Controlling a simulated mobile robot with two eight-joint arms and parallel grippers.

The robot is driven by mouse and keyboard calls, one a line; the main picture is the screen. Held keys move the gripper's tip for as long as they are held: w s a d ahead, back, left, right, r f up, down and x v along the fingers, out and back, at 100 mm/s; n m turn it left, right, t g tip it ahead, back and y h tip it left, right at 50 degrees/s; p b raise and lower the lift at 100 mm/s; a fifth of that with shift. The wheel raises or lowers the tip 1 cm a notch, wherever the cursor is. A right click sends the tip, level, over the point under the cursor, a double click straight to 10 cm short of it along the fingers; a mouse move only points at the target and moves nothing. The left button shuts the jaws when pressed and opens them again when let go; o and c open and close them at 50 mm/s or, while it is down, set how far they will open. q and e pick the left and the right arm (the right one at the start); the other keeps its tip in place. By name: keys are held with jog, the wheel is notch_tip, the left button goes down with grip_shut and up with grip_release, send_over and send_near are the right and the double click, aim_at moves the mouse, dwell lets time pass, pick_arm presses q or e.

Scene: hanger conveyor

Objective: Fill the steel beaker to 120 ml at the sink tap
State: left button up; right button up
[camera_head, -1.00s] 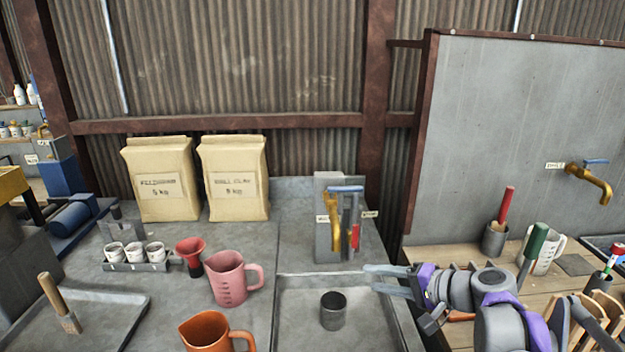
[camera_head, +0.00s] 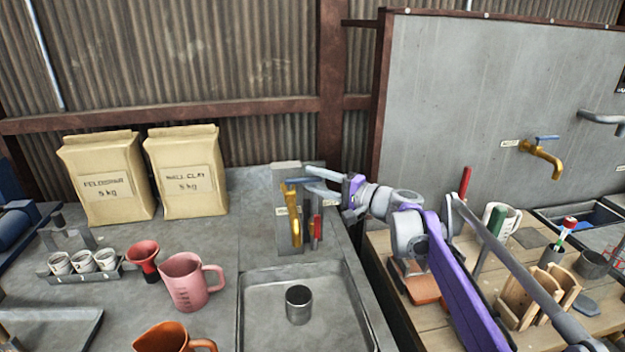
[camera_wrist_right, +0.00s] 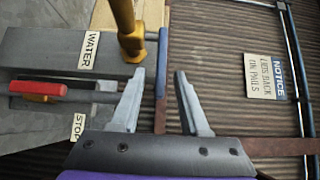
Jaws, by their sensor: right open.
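The steel beaker (camera_head: 299,304) stands upright in the sink basin (camera_head: 345,312), below and in front of the tap; its inside is too small to read. The brass tap (camera_head: 296,232) is on a grey block and has a blue lever (camera_head: 297,181) on top. My right gripper (camera_head: 312,182) is open at the lever. In the right wrist view the blue lever (camera_wrist_right: 161,65) runs between the two spread fingers (camera_wrist_right: 159,74), with gaps showing on both sides. My left gripper is not in view.
A red-handled stop lever (camera_head: 318,228) hangs beside the tap; its red end also shows in the wrist view (camera_wrist_right: 35,88). A pink jug (camera_head: 187,285), an orange jug (camera_head: 165,340) and a red funnel (camera_head: 143,256) stand left of the basin. Paper sacks (camera_head: 187,175) stand behind.

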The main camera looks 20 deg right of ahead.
jog(key=shift+w+a, duration=0.3)
jog(key=shift+w, duration=0.2)
grip_shut()
dwell(1.2)
